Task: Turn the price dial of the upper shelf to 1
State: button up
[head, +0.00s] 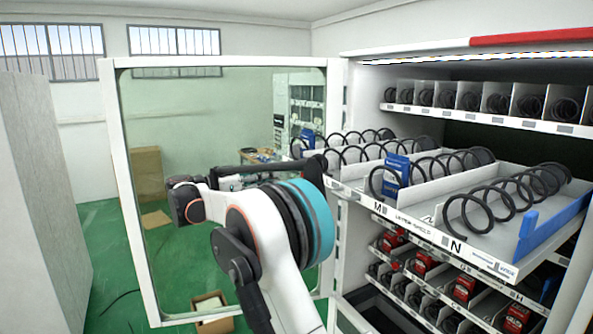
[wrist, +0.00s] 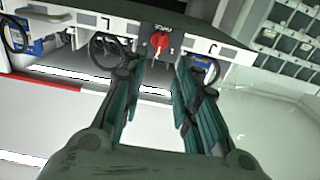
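The red price dial (wrist: 159,41) shows at the top centre of the wrist view, on the dark panel at the shelf front beside a small printed label. Its pointer reading is too small to tell. My gripper (wrist: 161,68) is open, its two dark green fingers on either side of the dial's line, with the tips just short of it. I cannot tell whether they touch it. The pulled-out upper shelf (head: 468,250), marked M and N, is at the right in the head view. There my arm hides the dial and most of my gripper.
The open glass door (head: 113,150) stands left of the machine, around and behind my arm. Black coils and a blue box (head: 396,172) sit on the shelf. A cardboard box (head: 208,302) lies on the green floor.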

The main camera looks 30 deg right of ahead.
aim_at(305, 171)
jog(key=d+p, duration=0.1)
jog(key=d, duration=0.9)
jog(key=shift+w+d, duration=0.15)
jog(key=shift+d, duration=0.2)
jog(key=shift+c, duration=0.3)
grip_shut()
